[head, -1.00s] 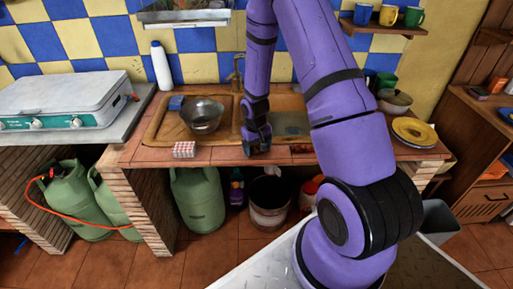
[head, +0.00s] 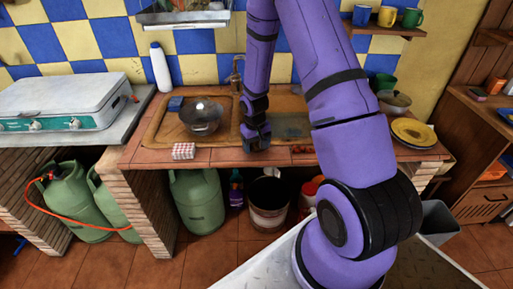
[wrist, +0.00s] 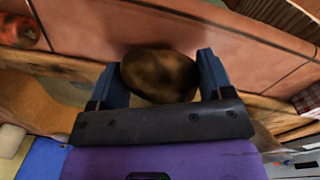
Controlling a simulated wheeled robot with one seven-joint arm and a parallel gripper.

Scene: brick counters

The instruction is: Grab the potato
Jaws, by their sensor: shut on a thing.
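The potato (wrist: 158,75) is a brown, mottled lump in the wrist view. It sits between the two blue fingers of my gripper (wrist: 163,80), which are shut on it from both sides. Tiled counter surface shows just beyond it; I cannot tell whether the potato touches the tiles. In the head view my gripper (head: 256,143) is low at the front edge of the sink, and the potato is hidden there.
A metal bowl (head: 201,116) sits in the sink basin (head: 158,128) to the left. A red checkered box (head: 183,151) stands on the counter's front edge (head: 225,156). A white bottle (head: 160,68) stands behind. Yellow plates (head: 413,132) lie at the right.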

